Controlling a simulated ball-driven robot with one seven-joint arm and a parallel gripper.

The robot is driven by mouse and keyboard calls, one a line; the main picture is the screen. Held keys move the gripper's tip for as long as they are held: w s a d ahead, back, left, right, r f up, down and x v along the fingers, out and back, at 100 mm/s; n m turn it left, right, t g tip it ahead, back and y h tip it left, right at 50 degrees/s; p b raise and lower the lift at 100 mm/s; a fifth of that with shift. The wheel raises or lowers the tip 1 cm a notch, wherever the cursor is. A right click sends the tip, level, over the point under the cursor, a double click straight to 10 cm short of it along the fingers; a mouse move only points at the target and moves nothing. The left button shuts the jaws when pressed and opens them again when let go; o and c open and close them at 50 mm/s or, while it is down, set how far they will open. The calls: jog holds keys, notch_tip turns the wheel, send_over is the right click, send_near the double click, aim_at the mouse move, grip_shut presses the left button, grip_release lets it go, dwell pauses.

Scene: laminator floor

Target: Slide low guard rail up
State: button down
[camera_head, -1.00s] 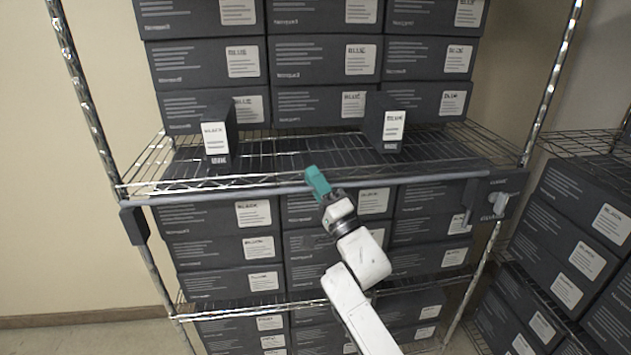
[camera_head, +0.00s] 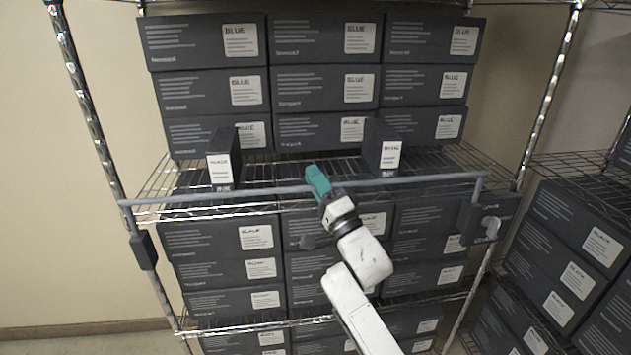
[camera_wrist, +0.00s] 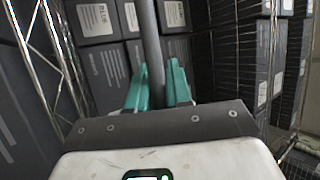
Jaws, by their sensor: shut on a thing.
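The guard rail (camera_head: 415,179) is a long grey bar running across the front of the middle wire shelf, slightly above the shelf's front edge. Its ends meet dark brackets on the left (camera_head: 143,250) and right (camera_head: 487,222) posts. My gripper (camera_head: 316,180), with teal fingers, is shut on the rail near its middle. In the wrist view the rail (camera_wrist: 152,45) passes between the teal fingers (camera_wrist: 158,85). The part of the rail inside the fingers is hidden in the head view.
On the middle shelf stand two small dark boxes, left (camera_head: 222,160) and right (camera_head: 381,147), behind the rail. Large dark boxes (camera_head: 320,85) are stacked behind them and below (camera_head: 215,240). Another rack with boxes (camera_head: 575,245) stands at the right. Bare wall lies to the left.

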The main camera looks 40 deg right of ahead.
jog(key=shift+r, duration=0.45)
jog(key=c, duration=1.4)
grip_release()
jog(key=shift+f, duration=0.1)
jog(key=b+v, duration=0.1)
jog(key=v, duration=1)
jog(key=shift+w+f, duration=0.15)
